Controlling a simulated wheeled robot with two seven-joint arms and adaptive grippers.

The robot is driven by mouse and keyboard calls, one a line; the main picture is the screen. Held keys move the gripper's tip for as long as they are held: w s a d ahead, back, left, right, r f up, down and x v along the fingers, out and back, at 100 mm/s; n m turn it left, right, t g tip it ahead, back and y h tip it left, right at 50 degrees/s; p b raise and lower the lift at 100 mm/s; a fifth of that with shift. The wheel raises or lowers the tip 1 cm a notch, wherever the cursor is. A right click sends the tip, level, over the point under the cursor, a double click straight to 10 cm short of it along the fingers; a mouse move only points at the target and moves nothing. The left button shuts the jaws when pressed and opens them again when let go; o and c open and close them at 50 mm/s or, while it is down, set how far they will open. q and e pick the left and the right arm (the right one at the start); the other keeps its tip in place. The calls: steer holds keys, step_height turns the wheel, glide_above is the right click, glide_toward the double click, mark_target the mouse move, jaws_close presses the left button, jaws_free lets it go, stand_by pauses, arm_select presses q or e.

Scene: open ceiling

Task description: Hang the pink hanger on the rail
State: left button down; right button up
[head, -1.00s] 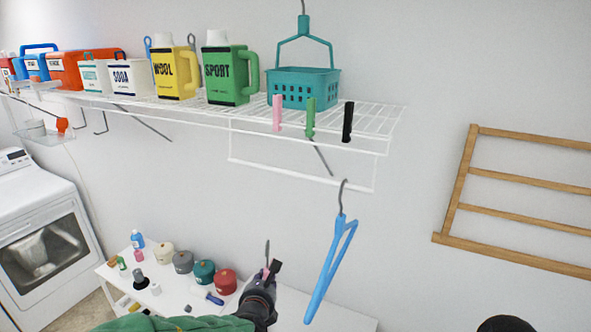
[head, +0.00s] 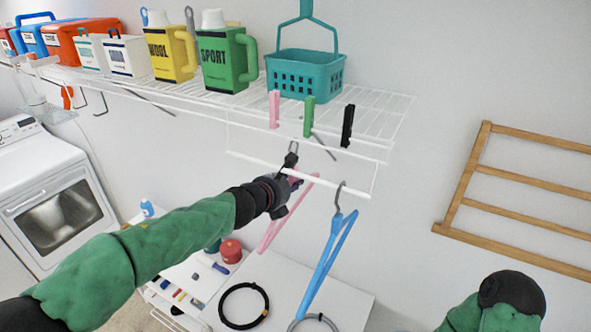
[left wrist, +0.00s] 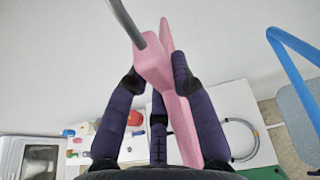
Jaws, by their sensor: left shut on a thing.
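The pink hanger (head: 272,232) is held at its neck by my left gripper (head: 291,180), just below the white rail (head: 330,182). Its grey hook rises above the rail's line in the head view; I cannot tell whether it is over the rail or in front of it. In the left wrist view the fingers (left wrist: 157,80) are closed around the pink neck (left wrist: 155,62), with the grey hook running up and out of the picture. My right gripper is not visible; only part of my right arm shows at the lower right.
A blue hanger (head: 328,255) hangs at the rail's right end. Above is a white wire shelf (head: 376,118) with detergent jugs, a teal basket (head: 306,78) and three clothespins. A white table (head: 290,275) with a black coil is below. A wooden rack (head: 520,174) is on the wall at right.

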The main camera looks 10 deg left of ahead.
arm_select(q)
steer(key=shift+w+d+r+h, duration=0.15)
steer(key=shift+r, duration=0.3)
steer(key=shift+w+d+r+h, duration=0.1)
steer(key=shift+w+r+h, duration=0.05)
steer(key=shift+r, duration=0.4)
steer(key=shift+a, duration=0.1)
steer(key=shift+s, duration=0.15)
